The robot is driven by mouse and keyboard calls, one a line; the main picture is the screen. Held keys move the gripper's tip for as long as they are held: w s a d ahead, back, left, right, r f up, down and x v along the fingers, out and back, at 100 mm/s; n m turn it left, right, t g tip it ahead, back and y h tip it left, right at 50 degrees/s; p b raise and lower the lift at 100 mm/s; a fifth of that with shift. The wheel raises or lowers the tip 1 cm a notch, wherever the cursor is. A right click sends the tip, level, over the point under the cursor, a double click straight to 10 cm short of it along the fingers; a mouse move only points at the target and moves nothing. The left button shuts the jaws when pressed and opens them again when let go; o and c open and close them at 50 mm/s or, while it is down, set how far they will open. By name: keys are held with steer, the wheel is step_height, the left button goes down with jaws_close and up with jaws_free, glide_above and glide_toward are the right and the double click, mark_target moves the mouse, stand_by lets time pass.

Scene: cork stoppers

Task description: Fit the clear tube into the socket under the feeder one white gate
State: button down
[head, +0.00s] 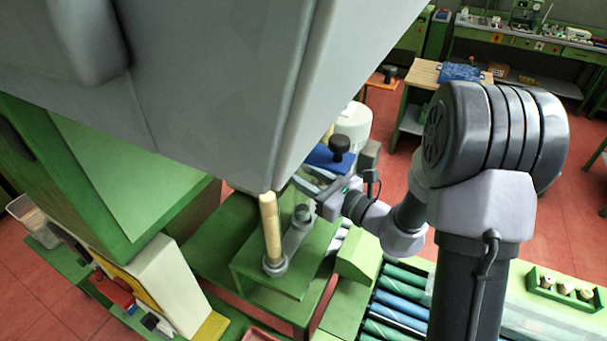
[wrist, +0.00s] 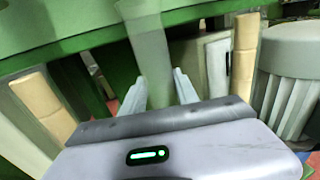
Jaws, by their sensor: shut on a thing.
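In the wrist view, my gripper (wrist: 159,88) is shut on the clear tube (wrist: 152,52), a pale see-through column between its two light fingers. The tube reaches up to a green beam (wrist: 60,55) that crosses the upper picture. I cannot tell whether its top end is in a socket or only near one. A white panel (wrist: 217,65) with a dark slot stands to the right, behind the tube; I cannot tell whether it is a gate.
A tan column (head: 270,228) stands upright in a grey ring on the green stand (head: 305,282). Tan columns flank the fingers in the wrist view (wrist: 45,105). A ribbed grey cylinder (wrist: 290,75) is close at right. A roller conveyor (head: 400,305) lies at lower right.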

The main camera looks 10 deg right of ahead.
steer(key=shift+f+b, duration=1.4)
steer(key=shift+f, duration=0.05)
stand_by(1.1)
steer(key=c, duration=0.8)
jaws_free()
steer(key=shift+c, duration=0.2)
steer(key=v, duration=1.7)
steer(key=shift+s+b, duration=0.2)
steer(key=shift+b, duration=0.1)
steer(key=shift+r, duration=0.15)
